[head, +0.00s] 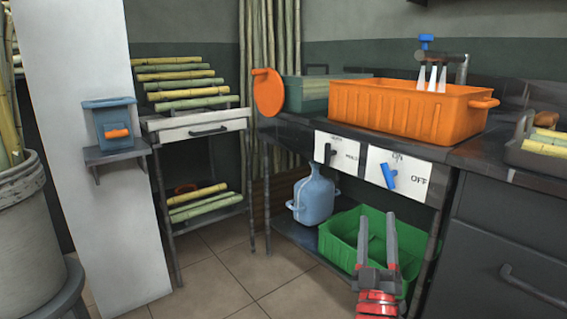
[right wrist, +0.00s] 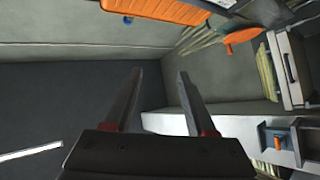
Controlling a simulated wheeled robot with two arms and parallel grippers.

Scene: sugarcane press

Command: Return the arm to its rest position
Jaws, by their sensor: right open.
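My right gripper (head: 377,237) shows at the bottom right of the head view, on a red wrist, its two grey fingers pointing up. Its fingers are apart with nothing between them. In the head view it overlaps the green crate (head: 335,237) on the low shelf. In the right wrist view the two dark fingers (right wrist: 157,92) also stand apart and empty. My left gripper is in neither view.
An orange basin (head: 400,108) stands on the dark counter above a panel with a blue lever (head: 388,176). A blue jug (head: 314,195) stands beside the green crate. Cane pieces (head: 187,94) lie on the rack at left. The tiled floor (head: 225,265) is clear.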

